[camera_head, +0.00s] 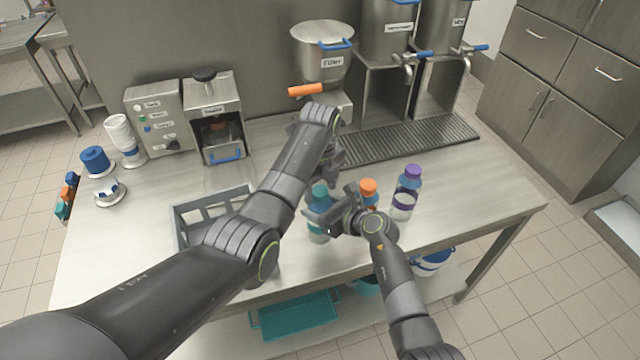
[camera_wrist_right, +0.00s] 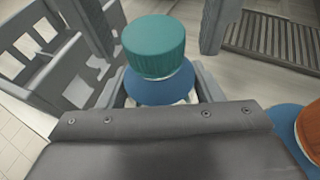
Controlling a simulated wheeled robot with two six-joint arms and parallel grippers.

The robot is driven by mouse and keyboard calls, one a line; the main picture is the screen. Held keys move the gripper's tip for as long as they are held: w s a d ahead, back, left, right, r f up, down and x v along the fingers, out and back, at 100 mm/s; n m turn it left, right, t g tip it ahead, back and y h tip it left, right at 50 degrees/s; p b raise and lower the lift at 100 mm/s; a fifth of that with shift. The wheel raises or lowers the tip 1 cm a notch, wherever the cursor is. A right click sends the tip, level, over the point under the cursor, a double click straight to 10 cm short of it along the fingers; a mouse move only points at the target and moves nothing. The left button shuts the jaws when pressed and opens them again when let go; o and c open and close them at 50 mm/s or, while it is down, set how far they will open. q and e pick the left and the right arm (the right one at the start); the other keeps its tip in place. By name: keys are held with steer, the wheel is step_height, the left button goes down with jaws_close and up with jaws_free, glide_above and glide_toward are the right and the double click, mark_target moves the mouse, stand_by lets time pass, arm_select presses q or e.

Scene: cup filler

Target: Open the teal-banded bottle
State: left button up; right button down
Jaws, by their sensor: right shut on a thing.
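The teal-banded bottle (camera_head: 318,228) stands upright near the front of the table with its teal cap (camera_head: 320,190) on. In the right wrist view the teal cap (camera_wrist_right: 153,45) sits above the bottle's blue shoulder (camera_wrist_right: 158,88). My right gripper (camera_head: 330,214) is shut on this bottle below the cap; its jaws hide part of the body. My left gripper (camera_head: 334,160) is above and behind the cap, partly hidden by its own arm. In the right wrist view its two fingers stand apart beyond the cap, with nothing between them.
An orange-capped bottle (camera_head: 368,187) and a purple-capped bottle (camera_head: 407,190) stand close by on the right. A grey crate (camera_head: 185,212) is on the left, partly behind my left arm. A drip tray (camera_head: 420,138) and steel dispensers (camera_head: 388,35) are at the back.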

arm_select(q)
steer(key=c, duration=1)
steer(key=n, duration=1.7)
steer(key=shift+r, duration=0.1)
steer(key=n, duration=0.4)
steer(key=shift+n, duration=0.4)
steer(key=n, duration=0.4)
steer(key=shift+n, duration=0.3)
steer(key=n, duration=0.4)
steer(key=shift+n, duration=0.4)
steer(key=n, duration=0.5)
steer(key=shift+r, duration=0.3)
steer(key=shift+r, duration=0.85)
